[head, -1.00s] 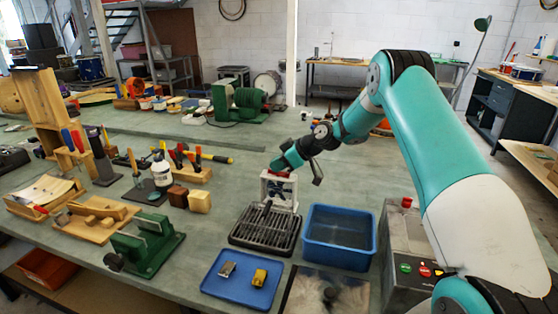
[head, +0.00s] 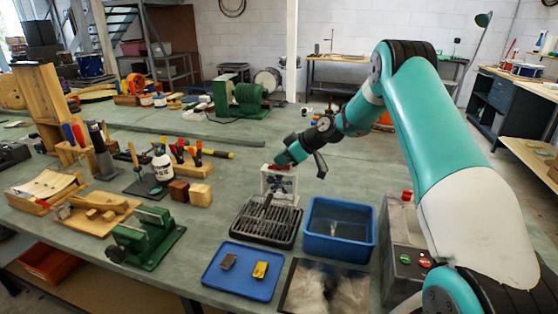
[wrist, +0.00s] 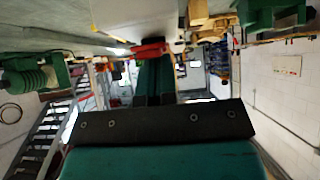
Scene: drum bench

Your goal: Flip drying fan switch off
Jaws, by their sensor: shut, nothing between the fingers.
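A white box with a red switch part on top (head: 278,183) stands upright on the bench behind the black drying rack. I take it for the fan switch. My gripper (head: 281,162) is shut and empty, with its tip down at the top of the box, at or just above the red part. In the wrist view the red part (wrist: 148,49) is right by the ends of my teal fingers (wrist: 154,70). I cannot tell whether they touch or which way the switch is tilted.
A black rack (head: 266,226), a blue bin (head: 338,256) and a blue tray (head: 216,278) with two small blocks are in front of the box. A green vise (head: 146,240) and tools stand to the left. Bare bench lies behind the box.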

